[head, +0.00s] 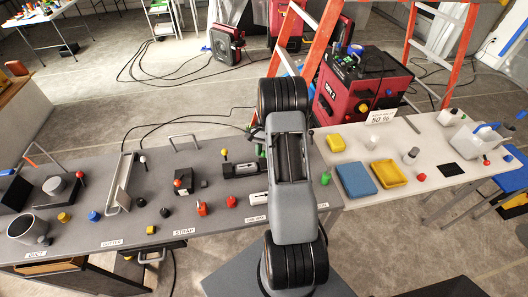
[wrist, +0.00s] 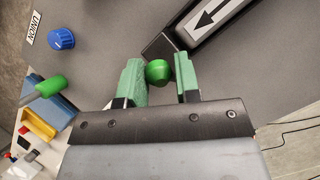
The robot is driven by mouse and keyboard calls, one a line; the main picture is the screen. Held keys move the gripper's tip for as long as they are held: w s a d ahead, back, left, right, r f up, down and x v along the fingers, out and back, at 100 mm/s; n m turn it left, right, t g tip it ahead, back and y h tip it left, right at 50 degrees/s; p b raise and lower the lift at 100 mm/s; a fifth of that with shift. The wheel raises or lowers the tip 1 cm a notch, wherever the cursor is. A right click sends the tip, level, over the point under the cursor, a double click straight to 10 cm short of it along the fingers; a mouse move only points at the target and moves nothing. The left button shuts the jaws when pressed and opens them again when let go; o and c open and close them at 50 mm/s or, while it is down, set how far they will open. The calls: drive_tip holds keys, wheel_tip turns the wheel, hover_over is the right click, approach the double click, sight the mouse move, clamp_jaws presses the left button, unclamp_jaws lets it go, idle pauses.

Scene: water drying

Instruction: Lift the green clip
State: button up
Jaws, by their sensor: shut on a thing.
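The green clip (wrist: 157,72) shows in the wrist view as a small round green piece with a flat top. It sits between the two green fingertips of my gripper (wrist: 160,82), which is shut on it. A black block (wrist: 160,46) is right beside it, at the end of a device with a white arrow plate (wrist: 215,18). I cannot tell whether the clip is clear of the table. In the head view my arm hides most of the gripper and the clip.
A green cylinder (head: 325,178) stands right of my arm on the grey table (head: 110,237). A blue knob (wrist: 61,39) is near the UNION label. Small coloured parts crowd the left side.

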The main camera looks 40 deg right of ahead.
drive_tip(key=shift+w+d+r+m+g+y, duration=0.1)
drive_tip(key=shift+w+d+g+y, duration=0.1)
drive_tip(key=shift+w+g+y, duration=0.5)
drive_tip(key=shift+w+d+r+m+g+y, duration=0.15)
drive_tip(key=shift+d+g+y, duration=0.15)
drive_tip(key=shift+g, duration=0.8)
drive_tip(key=shift+w+d+m+g+y, duration=0.15)
drive_tip(key=shift+w+g+y, duration=0.35)
drive_tip(key=shift+g, duration=0.4)
drive_tip(key=o, duration=0.9)
drive_tip(key=shift+r, duration=0.1)
